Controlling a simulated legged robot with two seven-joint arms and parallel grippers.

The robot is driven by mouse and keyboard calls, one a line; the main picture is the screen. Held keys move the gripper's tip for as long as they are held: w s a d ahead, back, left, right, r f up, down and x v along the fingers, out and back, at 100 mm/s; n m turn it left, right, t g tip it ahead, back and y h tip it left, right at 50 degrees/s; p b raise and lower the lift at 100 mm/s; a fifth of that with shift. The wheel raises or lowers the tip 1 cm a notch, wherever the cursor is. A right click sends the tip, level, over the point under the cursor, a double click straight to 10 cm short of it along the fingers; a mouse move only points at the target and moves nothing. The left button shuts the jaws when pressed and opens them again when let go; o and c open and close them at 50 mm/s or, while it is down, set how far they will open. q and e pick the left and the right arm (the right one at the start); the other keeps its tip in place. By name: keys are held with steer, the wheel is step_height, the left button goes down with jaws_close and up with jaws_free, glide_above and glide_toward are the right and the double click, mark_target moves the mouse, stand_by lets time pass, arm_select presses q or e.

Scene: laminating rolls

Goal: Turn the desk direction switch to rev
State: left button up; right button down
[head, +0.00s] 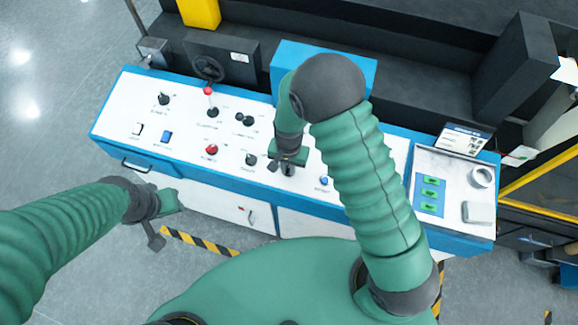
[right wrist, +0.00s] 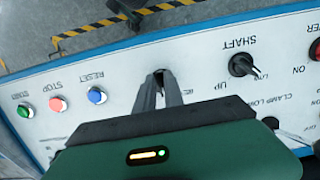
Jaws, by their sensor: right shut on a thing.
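The white control desk (head: 180,122) with blue edges crosses the head view. My right gripper (head: 288,168) is over the front middle of its panel. In the right wrist view, my right gripper (right wrist: 160,82) has its grey fingers closed on a small dark knob (right wrist: 158,73), mostly hidden between the tips. The lettering beside this knob is partly covered, so I cannot read its setting. My left gripper (head: 160,215) hangs in front of the desk's left part, away from the panel; its finger opening is unclear.
A black knob labelled SHAFT (right wrist: 242,64) is beside the held knob. Blue RESET (right wrist: 97,95), red STOP (right wrist: 58,103) and green START (right wrist: 26,110) buttons are on the other side. A red-topped lever (head: 209,92) stands farther back. Papers and a tape roll (head: 482,177) lie at right.

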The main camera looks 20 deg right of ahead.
steer(key=shift+w+f, duration=0.1)
steer(key=shift+w, duration=0.15)
arm_select(q)
steer(key=shift+a+f, duration=0.15)
steer(key=shift+a, duration=0.3)
steer(key=shift+d, duration=0.25)
arm_select(e)
steer(key=shift+d+n, duration=0.2)
steer(key=shift+n, duration=0.1)
steer(key=n, duration=0.3)
steer(key=shift+a+n+h, duration=0.1)
steer(key=shift+n+h, duration=0.2)
steer(key=shift+h, duration=0.1)
arm_select(q)
steer(key=shift+d, duration=0.15)
arm_select(e)
steer(key=n, duration=0.4)
steer(key=shift+a+n+h, duration=0.1)
steer(key=shift+n+h, duration=0.2)
steer(key=c, duration=1.6)
jaws_free()
arm_select(q)
steer(key=shift+d, duration=0.2)
arm_select(e)
steer(key=shift+o, duration=0.5)
